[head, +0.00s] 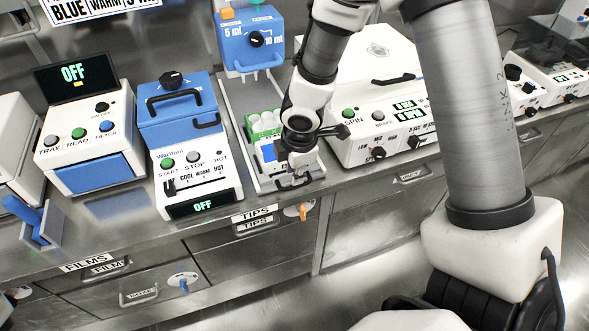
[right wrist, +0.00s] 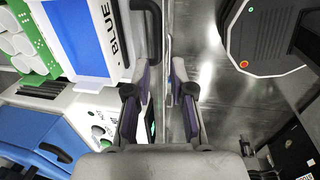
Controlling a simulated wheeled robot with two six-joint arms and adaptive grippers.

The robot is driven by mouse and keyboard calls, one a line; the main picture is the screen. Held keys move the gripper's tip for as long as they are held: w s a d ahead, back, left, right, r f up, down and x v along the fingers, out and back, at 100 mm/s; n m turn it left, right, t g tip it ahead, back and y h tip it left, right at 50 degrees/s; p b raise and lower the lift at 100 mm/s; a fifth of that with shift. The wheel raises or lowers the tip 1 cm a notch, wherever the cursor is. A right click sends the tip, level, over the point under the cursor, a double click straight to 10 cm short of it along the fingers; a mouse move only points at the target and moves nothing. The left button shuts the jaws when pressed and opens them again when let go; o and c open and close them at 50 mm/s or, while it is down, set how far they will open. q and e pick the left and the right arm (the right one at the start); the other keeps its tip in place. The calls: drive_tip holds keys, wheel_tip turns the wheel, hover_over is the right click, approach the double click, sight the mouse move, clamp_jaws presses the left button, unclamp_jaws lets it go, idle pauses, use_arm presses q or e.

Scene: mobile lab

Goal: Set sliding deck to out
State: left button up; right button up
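The sliding deck (head: 236,101) is a narrow light-grey platform on the bench, below a blue dispenser head (head: 250,40) marked 5 ml and 10 ml. It carries a green rack (head: 262,125) of white tubes and a blue-marked block. A dark handle (head: 294,183) is on its front end; it also shows in the right wrist view (right wrist: 152,22). My right gripper (right wrist: 162,68) is open at the front of the deck, its fingertips close to the handle. Whether they touch it, I cannot tell. In the head view my right wrist partly hides the deck's front. My left gripper is out of view.
A blue-lidded heater (head: 180,110) stands left of the deck and a white spin device (head: 365,110) stands close on the right. A white reader (head: 85,130) is farther left. Drawers line the bench front; the floor (head: 370,280) before it is open.

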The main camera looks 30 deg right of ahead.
drive_tip(key=r+p, duration=0.2)
drive_tip(key=r, duration=0.1)
drive_tip(key=shift+s+a, duration=0.1)
drive_tip(key=shift+s, duration=0.2)
drive_tip(key=shift+w, duration=0.1)
wheel_tip(320, 180, up, 12)
drive_tip(key=s, duration=0.2)
drive_tip(key=shift+a, duration=0.2)
drive_tip(key=shift+f, duration=0.1)
